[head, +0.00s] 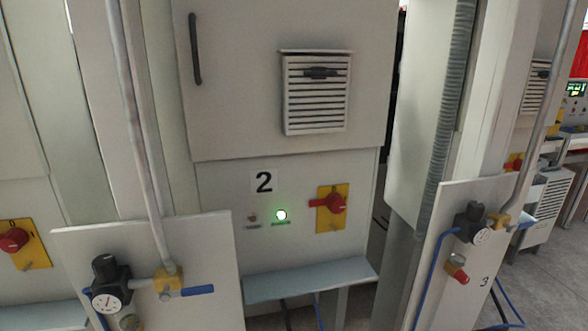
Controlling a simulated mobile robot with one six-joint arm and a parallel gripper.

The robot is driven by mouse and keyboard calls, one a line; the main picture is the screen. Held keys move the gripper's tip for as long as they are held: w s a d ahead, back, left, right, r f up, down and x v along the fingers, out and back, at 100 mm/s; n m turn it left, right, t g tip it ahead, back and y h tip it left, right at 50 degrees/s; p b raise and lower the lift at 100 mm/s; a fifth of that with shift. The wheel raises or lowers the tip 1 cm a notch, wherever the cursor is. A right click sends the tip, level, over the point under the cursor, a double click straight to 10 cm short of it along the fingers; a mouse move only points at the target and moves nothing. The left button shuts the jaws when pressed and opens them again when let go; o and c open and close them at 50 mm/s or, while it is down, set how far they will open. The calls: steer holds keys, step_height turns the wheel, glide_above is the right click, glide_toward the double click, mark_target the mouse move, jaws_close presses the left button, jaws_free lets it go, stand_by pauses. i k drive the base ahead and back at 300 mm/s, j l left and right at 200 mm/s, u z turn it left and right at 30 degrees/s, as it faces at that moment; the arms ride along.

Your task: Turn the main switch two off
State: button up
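The knob's handle points to the left, roughly horizontal. A green lamp (281,215) to the left of the switch is lit. A small dark reddish lamp or button (252,218) beside it looks unlit. My gripper is not in view.
A pressure gauge and valve panel (190,235) stands in front at left. Another panel marked 3 (478,265) stands at right. A grey ledge (310,279) juts out below the switch. Another red switch (14,240) is at far left.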

mark_target(334, 201)
steer(key=i+j+u, duration=0.15)
steer(key=u, duration=0.2)
steer(key=i+u, duration=0.1)
steer(key=u, duration=0.25)
steer(key=i+j+u, duration=0.1)
steer(key=u, duration=0.25)
steer(key=i, duration=0.1)
